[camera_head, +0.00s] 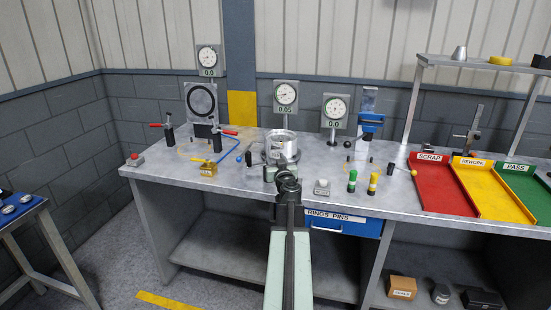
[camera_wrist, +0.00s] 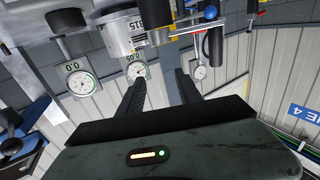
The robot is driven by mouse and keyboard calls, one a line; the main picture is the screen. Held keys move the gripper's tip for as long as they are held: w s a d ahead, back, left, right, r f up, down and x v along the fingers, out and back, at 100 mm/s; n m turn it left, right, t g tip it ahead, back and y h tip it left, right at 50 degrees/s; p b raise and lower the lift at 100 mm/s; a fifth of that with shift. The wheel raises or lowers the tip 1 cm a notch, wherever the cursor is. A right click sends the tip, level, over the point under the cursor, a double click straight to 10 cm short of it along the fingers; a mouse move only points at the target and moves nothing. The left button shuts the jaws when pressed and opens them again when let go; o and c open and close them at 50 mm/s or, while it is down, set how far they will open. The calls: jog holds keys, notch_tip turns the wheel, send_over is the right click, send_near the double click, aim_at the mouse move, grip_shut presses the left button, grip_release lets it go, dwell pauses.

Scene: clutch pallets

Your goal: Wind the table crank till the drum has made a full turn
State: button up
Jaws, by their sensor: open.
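The drum (camera_head: 281,145) is a silver cylinder on the bench, just beyond my gripper. In the wrist view the drum (camera_wrist: 124,35) hangs upside down at the top, with a number partly readable on its side. The crank's black handle (camera_head: 248,158) stands left of the drum in the head view. In the wrist view the handle (camera_wrist: 215,44) is at the upper right, joined to a grey arm. My gripper (camera_head: 287,178) is in front of the drum. Its two dark fingers (camera_wrist: 160,78) are apart with nothing between them, clear of the handle.
Three dial gauges stand behind, the middle one (camera_head: 286,92) labelled 0.05. Red-handled clamps and a yellow block (camera_head: 208,168) are to the left. Green and yellow pegs (camera_head: 352,181) are to the right, before the red scrap tray (camera_head: 440,188). The bench front left of my arm is clear.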

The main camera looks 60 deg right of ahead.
jog(key=shift+x, duration=0.95)
jog(key=shift+a, duration=0.15)
grip_shut()
dwell(0.4)
grip_release()
jog(key=v, duration=0.7)
jog(key=shift+s+a, duration=0.2)
jog(key=shift+s, duration=0.15)
